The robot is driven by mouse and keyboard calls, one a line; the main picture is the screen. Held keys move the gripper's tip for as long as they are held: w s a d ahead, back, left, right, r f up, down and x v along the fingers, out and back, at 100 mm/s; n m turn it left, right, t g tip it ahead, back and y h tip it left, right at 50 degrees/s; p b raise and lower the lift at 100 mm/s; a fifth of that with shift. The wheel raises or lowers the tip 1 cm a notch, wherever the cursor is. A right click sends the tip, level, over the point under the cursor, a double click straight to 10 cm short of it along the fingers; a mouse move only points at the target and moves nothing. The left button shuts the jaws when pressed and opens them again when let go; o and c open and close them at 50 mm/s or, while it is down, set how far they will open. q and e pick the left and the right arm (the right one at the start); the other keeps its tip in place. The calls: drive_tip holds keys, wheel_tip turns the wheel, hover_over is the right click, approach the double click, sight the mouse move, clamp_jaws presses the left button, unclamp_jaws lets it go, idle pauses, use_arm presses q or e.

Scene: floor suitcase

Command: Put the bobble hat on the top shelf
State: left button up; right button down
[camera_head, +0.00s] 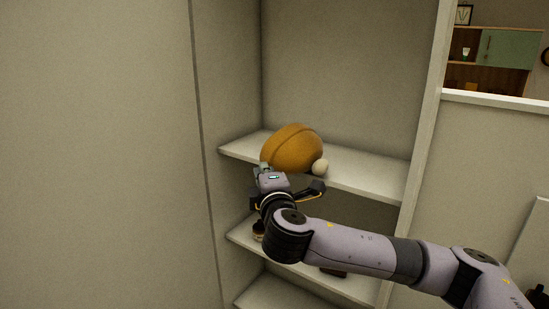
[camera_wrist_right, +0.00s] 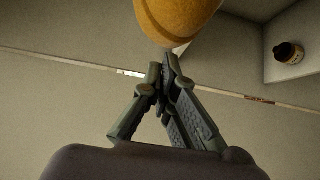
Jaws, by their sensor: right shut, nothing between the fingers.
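The bobble hat (camera_head: 293,148) is mustard-orange with a pale bobble (camera_head: 320,167). It lies on its side on the top visible shelf (camera_head: 375,174), with the bobble near the front edge. My right gripper (camera_head: 273,180) is just in front of and below the hat at that edge. In the right wrist view its fingers (camera_wrist_right: 160,70) are closed together and empty. The hat (camera_wrist_right: 178,16) shows just beyond the fingertips, cut off by the top of the picture; I cannot tell whether they touch. My left gripper is not in view.
Lower shelves (camera_head: 345,283) hold small dark items partly hidden by my right arm. A small jar with a dark lid (camera_wrist_right: 289,52) shows in the right wrist view. The side wall (camera_head: 228,75) stands left of the shelves, and a white upright (camera_head: 425,110) bounds the right.

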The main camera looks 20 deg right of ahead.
sight(293, 160)
drive_tip(key=w+d, duration=0.1)
drive_tip(key=d+p, duration=0.1)
drive_tip(key=d, duration=0.1)
drive_tip(key=shift+w, duration=0.4)
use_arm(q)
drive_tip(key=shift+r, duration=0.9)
use_arm(e)
drive_tip(key=shift+w, duration=0.1)
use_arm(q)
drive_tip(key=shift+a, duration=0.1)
use_arm(e)
drive_tip(key=w+d, duration=0.1)
drive_tip(key=d, duration=0.1)
drive_tip(key=w+d, duration=0.2)
drive_tip(key=w+d+b, duration=0.1)
drive_tip(key=shift+w+d, duration=0.25)
drive_tip(key=shift+d, duration=0.15)
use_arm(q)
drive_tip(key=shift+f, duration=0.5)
use_arm(e)
drive_tip(key=shift+a, duration=0.1)
drive_tip(key=shift+s, duration=0.1)
